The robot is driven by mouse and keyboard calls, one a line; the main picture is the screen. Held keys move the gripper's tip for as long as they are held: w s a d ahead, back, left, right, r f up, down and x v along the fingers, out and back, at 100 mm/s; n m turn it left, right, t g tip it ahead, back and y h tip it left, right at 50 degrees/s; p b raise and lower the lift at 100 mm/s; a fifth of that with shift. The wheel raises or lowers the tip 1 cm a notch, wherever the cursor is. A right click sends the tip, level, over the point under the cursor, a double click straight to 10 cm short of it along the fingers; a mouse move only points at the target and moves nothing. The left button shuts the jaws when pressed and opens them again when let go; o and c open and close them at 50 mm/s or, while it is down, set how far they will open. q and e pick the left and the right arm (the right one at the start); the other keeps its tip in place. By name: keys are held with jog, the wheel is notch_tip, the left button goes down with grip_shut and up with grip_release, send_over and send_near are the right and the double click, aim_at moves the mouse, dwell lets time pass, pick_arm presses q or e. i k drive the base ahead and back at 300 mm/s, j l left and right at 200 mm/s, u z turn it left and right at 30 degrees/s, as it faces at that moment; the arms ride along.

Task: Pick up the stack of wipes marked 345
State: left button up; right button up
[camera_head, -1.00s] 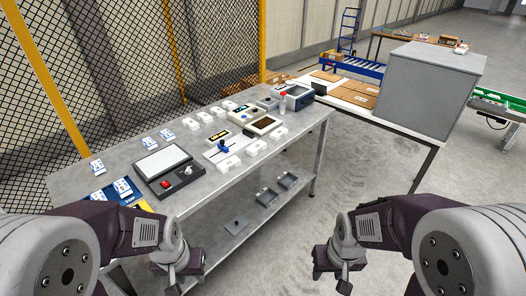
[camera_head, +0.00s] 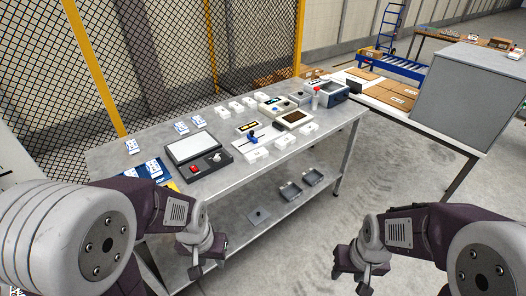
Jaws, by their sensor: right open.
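Several small white stacks with blue print lie on the left part of the metal table. One stands alone near the back left edge (camera_head: 132,146). Two more lie further right, one (camera_head: 181,127) beside the other (camera_head: 198,121). Others sit on a blue mat at the front left (camera_head: 153,168). The print is too small to tell which is marked 345. My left gripper (camera_head: 199,270) hangs low in front of the table, and its jaw state is unclear. My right gripper (camera_head: 363,287) is open and empty over the floor, right of the table.
The metal table (camera_head: 240,185) also holds a white-topped device with red button (camera_head: 192,150), several white boxes (camera_head: 257,153) and instruments (camera_head: 296,118). Grey trays (camera_head: 291,191) lie on its lower shelf. A big grey box (camera_head: 470,95) stands right. Mesh fencing (camera_head: 190,50) stands behind.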

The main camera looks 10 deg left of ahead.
aim_at(309, 128)
jog(key=z, duration=0.2)
jog(key=i+l+u, duration=0.1)
jog(key=i+l, duration=0.15)
jog(key=i+l+u, duration=0.1)
jog(key=l, duration=0.3)
jog(key=i+u, duration=0.25)
jog(key=i, duration=0.3)
jog(key=i+u, duration=0.25)
jog(key=i, duration=0.35)
jog(key=i+l+u, duration=0.25)
jog(key=i, duration=0.3)
